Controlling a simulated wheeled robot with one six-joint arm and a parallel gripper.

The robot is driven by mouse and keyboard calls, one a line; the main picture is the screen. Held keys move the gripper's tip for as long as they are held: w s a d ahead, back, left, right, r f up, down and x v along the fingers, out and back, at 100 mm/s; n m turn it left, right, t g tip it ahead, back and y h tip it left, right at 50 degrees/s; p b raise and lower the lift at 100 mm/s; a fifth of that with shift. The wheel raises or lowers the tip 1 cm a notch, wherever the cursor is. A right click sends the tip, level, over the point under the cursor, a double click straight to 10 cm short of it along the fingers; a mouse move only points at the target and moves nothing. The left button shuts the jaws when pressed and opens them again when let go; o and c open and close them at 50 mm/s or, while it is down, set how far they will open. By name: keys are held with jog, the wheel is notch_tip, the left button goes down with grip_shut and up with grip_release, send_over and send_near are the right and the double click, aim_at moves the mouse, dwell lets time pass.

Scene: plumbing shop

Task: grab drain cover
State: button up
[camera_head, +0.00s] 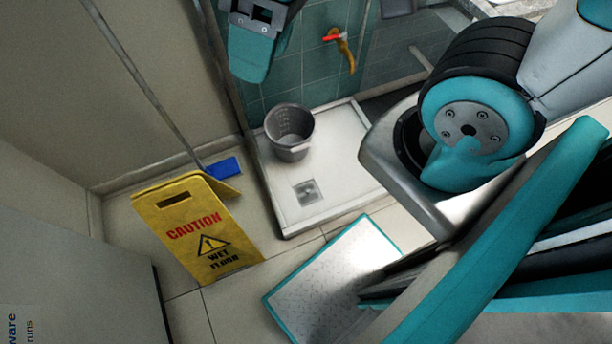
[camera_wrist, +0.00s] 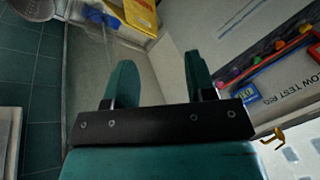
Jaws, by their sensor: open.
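The drain cover (camera_head: 307,192) is a small square grey metal plate with a darker middle. It lies in the floor of the white shower tray (camera_head: 345,150), near the tray's front left corner, in the head view. Nothing covers it there. I cannot make it out in the wrist view. My gripper (camera_wrist: 160,64) shows in the wrist view with its two teal fingers wide apart and nothing between them. It is away from the drain cover, though the exact gap is unclear.
A grey bucket (camera_head: 290,132) stands in the tray just behind the drain cover. A yellow caution sign (camera_head: 200,228) and a blue-headed mop (camera_head: 223,168) are left of the tray. A teal-edged white panel (camera_head: 335,270) is in front. A yellow-orange tap (camera_head: 342,48) is on the tiled wall.

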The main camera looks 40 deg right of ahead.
notch_tip(320, 180, down, 34)
jog(key=b, duration=3.3)
jog(key=h+b, duration=0.3)
jog(key=b, duration=1.1)
send_over(308, 191)
notch_tip(308, 191, down, 32)
jog(key=d+f+n+y, duration=0.25)
jog(key=f+n, duration=0.25)
jog(key=f, duration=0.4)
jog(key=d+f+n+y, duration=0.1)
jog(key=d+f+n, duration=0.35)
jog(key=f, duration=0.45)
jog(key=shift+n, duration=0.35)
jog(key=b+x, duration=0.3)
jog(key=x, duration=0.3)
jog(key=b+x, duration=0.4)
jog(key=x, duration=0.2)
jog(key=shift+s+f+b, duration=0.2)
jog(key=shift+f+b, duration=0.1)
jog(key=b+x, duration=0.2)
jog(key=x, duration=0.1)
jog(key=b+x, duration=0.2)
jog(key=b, duration=0.1)
jog(key=shift+w+f, duration=0.25)
jog(key=shift+f, duration=0.2)
jog(key=shift+r, duration=0.1)
jog(key=shift+c, duration=0.4)
